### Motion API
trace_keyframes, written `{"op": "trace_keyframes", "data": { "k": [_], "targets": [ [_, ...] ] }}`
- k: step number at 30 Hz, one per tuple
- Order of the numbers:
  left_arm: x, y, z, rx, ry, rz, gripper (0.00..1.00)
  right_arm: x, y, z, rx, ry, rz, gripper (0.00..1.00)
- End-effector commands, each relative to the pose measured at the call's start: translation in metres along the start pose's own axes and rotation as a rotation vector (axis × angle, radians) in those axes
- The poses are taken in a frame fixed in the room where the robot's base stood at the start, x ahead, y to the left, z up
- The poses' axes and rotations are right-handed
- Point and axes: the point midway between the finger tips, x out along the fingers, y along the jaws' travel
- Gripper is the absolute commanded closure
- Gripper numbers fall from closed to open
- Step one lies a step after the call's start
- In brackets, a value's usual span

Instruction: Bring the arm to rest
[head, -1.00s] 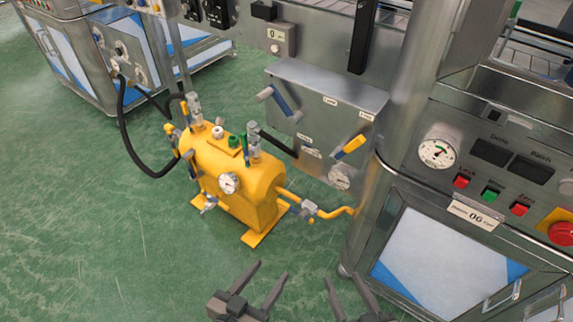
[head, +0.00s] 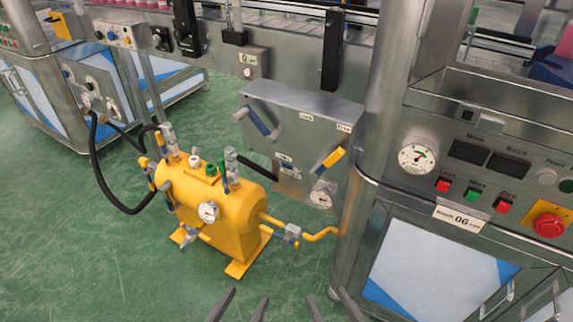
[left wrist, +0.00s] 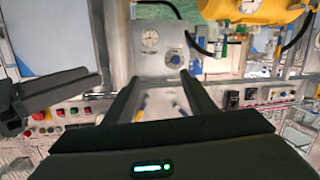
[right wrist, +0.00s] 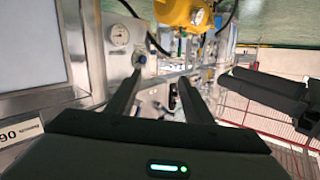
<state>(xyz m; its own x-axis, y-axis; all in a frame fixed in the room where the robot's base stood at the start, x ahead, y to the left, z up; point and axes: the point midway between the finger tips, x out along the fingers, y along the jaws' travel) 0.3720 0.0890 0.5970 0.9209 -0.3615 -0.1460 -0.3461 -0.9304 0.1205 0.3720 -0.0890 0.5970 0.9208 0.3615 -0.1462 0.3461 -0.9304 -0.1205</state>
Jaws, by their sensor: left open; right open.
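My left gripper (head: 246,303) shows at the bottom edge of the head view, with only its two finger ends in the picture, spread apart and empty. My right gripper (head: 329,303) is just right of it, also with only its finger ends showing, apart and empty. In the left wrist view the fingers (left wrist: 158,85) stand open with nothing between them, and part of my right gripper shows at the left. In the right wrist view the fingers (right wrist: 158,85) are open and empty, and part of my left gripper shows at the right. Neither gripper touches anything.
A yellow tank (head: 215,190) with gauges and a black hose stands on the green floor ahead. A steel panel (head: 290,115) with a blue and a yellow lever is behind it. A control cabinet (head: 440,245) stands at the right. Floor at the lower left is clear.

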Motion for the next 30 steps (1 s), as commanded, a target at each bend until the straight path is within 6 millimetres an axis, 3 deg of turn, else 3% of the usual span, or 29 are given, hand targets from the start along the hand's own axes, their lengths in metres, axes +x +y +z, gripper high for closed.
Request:
{"op": "trace_keyframes", "data": {
  "k": [12,20,26,30],
  "targets": [
    [0.000,0.000,-0.001,0.000,0.002,0.001,0.49,0.000,0.000,0.000,0.000,0.001,0.000,0.53],
    [0.005,-0.003,0.012,0.005,-0.042,-0.008,0.49,0.005,0.004,0.011,-0.006,-0.041,0.008,0.53],
    [0.016,-0.016,0.053,0.018,-0.171,-0.032,0.49,0.016,0.016,0.053,-0.018,-0.170,0.032,0.53],
    [0.019,-0.031,0.099,0.026,-0.306,-0.060,0.49,0.019,0.031,0.099,-0.027,-0.306,0.061,0.53]
  ]
}}
